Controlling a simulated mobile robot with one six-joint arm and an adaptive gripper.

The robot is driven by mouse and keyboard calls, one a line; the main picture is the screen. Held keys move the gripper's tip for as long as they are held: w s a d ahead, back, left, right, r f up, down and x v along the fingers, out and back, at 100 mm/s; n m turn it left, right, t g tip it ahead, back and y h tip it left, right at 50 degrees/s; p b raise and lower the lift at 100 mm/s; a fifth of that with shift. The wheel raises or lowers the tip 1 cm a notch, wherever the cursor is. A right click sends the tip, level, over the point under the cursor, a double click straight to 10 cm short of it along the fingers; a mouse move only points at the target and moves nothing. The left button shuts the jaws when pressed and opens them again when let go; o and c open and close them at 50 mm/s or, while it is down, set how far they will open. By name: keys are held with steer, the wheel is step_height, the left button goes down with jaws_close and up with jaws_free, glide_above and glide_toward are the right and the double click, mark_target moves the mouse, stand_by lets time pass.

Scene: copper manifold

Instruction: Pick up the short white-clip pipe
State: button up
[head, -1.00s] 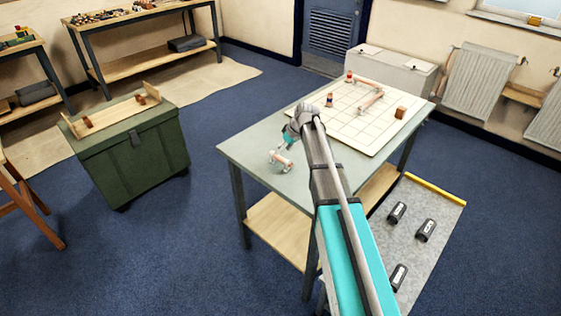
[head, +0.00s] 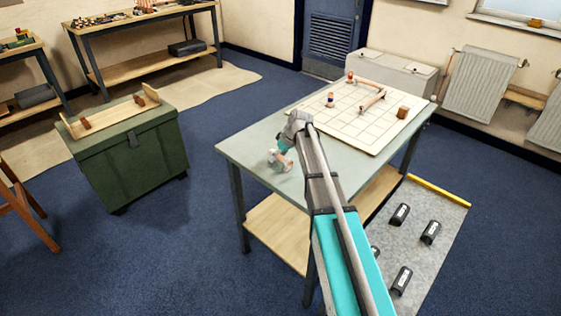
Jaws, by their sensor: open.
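A short copper pipe with a pale clip (head: 286,164) lies on the grey-green table (head: 240,150), near its left front part. It is small and partly covered by my gripper. My gripper (head: 278,158) is open, pointing down at the end of my arm, right over and around the pipe's place. I cannot tell whether the fingers touch the pipe.
A wooden block (head: 403,112) and small coloured fittings (head: 330,99) stand on the board. A green chest (head: 130,155) with a wooden rack is at left. Several black cylinders (head: 430,232) lie on a grey mat at right. The table's left corner is clear.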

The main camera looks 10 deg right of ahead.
stand_by(0.4)
jaws_close()
